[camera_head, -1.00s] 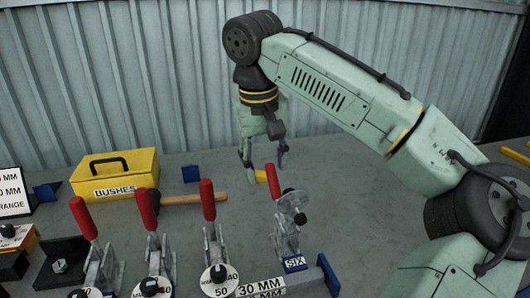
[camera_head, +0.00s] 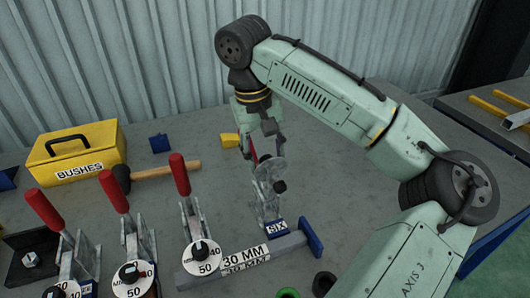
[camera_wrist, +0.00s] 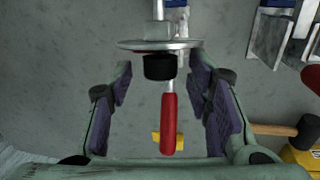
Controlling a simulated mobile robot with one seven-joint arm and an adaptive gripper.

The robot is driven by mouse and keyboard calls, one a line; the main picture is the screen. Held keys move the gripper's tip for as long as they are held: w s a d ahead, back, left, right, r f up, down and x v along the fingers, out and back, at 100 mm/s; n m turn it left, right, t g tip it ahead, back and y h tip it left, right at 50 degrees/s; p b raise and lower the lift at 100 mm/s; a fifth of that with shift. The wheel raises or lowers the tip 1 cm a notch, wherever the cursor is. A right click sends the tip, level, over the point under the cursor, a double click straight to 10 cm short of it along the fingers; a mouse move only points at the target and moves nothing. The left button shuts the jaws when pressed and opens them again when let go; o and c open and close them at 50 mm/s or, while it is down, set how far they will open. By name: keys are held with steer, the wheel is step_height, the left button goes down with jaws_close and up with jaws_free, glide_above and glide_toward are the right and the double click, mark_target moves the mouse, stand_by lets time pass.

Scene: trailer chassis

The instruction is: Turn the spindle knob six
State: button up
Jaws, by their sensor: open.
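The toggle clamp with the blue SIX label (camera_head: 278,227) stands at the right end of the clamp row. A black knob (camera_head: 280,186) shows on it beside a pale round dial. My gripper (camera_head: 262,148) is just above and behind this clamp, pointing down. In the wrist view, my gripper (camera_wrist: 161,82) is open, with one finger on each side of a black knob (camera_wrist: 159,67) under a round metal disc (camera_wrist: 160,45). I see gaps on both sides of the knob. The clamp's red handle (camera_wrist: 168,125) runs between the fingers, below the knob.
More red-handled clamps (camera_head: 180,175) with numbered dials stand to the left. A grey bar marked 30 MM (camera_head: 205,275) lies in front. A yellow BUSHES box (camera_head: 75,152), a hammer (camera_head: 165,171) and a small yellow block (camera_head: 229,140) lie behind.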

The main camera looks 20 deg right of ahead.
steer(key=shift+f, duration=0.35)
steer(key=shift+c, duration=0.5)
jaws_close()
